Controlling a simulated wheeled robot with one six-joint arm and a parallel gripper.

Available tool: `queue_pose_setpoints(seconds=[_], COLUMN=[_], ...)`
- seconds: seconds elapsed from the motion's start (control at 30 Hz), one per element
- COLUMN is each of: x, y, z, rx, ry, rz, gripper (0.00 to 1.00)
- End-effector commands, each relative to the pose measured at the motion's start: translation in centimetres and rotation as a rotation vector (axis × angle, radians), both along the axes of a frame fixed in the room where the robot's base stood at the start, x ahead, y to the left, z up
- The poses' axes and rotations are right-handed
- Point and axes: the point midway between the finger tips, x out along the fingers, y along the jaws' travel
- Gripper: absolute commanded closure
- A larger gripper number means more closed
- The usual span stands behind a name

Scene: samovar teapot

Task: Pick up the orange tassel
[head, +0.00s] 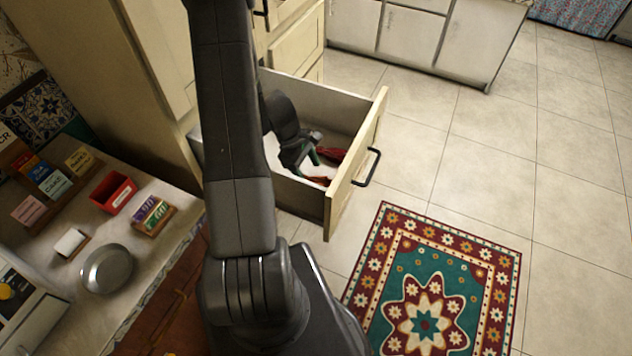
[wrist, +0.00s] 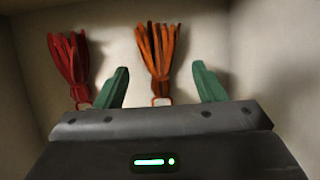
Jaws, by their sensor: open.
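The orange tassel (wrist: 157,52) lies in an open drawer, with its loop end toward my gripper in the wrist view. My gripper (wrist: 160,80) is open, with one green finger on each side of the tassel's lower end. No contact between the fingers and the tassel shows. In the head view my gripper (head: 314,166) reaches down inside the drawer (head: 357,155). An orange-red bit that may be the tassel shows beside it, but most of the tassel is hidden there.
A red tassel (wrist: 70,62) lies to the left of the left finger in the wrist view. The drawer's walls surround my gripper, and its front panel has a dark handle (head: 368,167). A patterned rug (head: 385,238) lies on the tiled floor (head: 490,150). A counter with small boxes stands at left.

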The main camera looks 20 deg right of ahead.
Motion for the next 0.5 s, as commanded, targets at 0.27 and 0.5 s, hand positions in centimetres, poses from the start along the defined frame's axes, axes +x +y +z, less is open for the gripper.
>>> queue_pose_setpoints(seconds=[0.27, 0.5], x=[-1.0, -1.2], y=[-1.1, -1.3], z=[-3.2, -4.0], rx=[0.001, 0.001], ry=[0.005, 0.002], rz=[-0.001, -0.001], gripper=[0.36, 0.36])
